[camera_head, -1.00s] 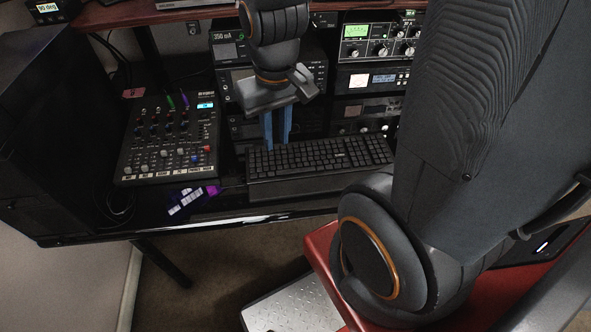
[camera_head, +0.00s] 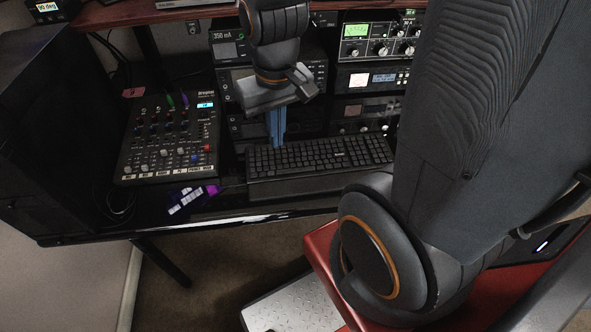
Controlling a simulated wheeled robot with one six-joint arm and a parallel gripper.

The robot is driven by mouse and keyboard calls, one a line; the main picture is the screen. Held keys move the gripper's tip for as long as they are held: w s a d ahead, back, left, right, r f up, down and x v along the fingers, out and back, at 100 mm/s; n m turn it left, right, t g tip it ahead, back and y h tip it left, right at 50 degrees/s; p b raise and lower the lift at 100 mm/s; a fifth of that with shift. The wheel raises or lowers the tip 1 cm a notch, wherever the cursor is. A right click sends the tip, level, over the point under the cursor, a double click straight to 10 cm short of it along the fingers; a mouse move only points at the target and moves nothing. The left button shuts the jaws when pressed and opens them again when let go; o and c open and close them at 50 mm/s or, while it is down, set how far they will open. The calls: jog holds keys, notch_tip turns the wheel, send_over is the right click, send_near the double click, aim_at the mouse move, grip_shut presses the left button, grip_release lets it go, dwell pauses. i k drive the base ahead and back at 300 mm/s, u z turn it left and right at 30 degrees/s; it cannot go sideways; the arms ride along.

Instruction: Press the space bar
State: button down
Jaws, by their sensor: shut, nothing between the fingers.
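A black keyboard (camera_head: 335,155) lies on the glossy dark desk, with a raised rest along its front edge. The space bar is too small and dark to pick out among the keys. My gripper (camera_head: 276,145) points down with its two blue fingers shut together and empty. The fingertips are at the back left part of the keyboard, in front of the rack units in this view. I cannot tell whether they touch the keys.
A mixer (camera_head: 168,140) with small knobs stands left of the keyboard. Stacked radio units (camera_head: 375,80) with knobs and displays stand behind it, under a wooden shelf (camera_head: 150,14). A small purple-and-white object (camera_head: 192,199) lies near the desk's front edge (camera_head: 240,218).

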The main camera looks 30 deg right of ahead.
aim_at(302, 169)
jog(key=k, duration=1.35)
jog(key=z, duration=0.45)
jog(key=i, duration=0.65)
jog(key=z, duration=0.15)
